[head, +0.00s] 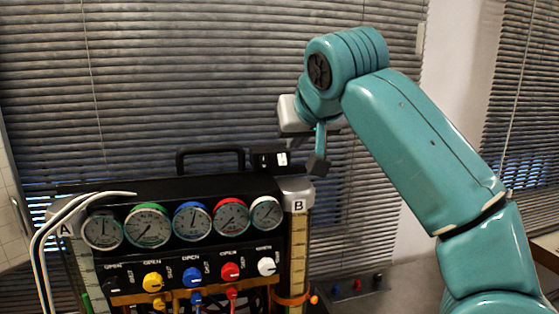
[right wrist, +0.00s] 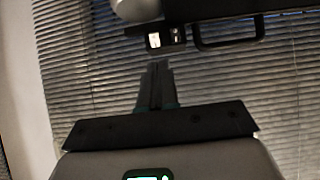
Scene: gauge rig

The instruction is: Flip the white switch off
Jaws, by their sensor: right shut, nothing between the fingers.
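A small black switch box (head: 262,150) sits on the top right end of the gauge rig and carries a small white switch (head: 282,159). Which way the switch is set is too small to tell. The box also shows in the right wrist view (right wrist: 171,31), with the white switch (right wrist: 154,40) on its face. My right gripper (head: 319,166) is just right of the box in the head view, pointing down. Its fingers (right wrist: 157,68) are pressed together and empty, with their tips below the box in the wrist view. Contact with the box is not visible. My left gripper is out of view.
The rig's front (head: 146,190) holds several round gauges above coloured knobs, including a white knob (head: 266,266). A black carrying handle (head: 210,153) rises left of the box. White hoses (head: 50,226) curve at the left. Window blinds (head: 190,60) stand behind.

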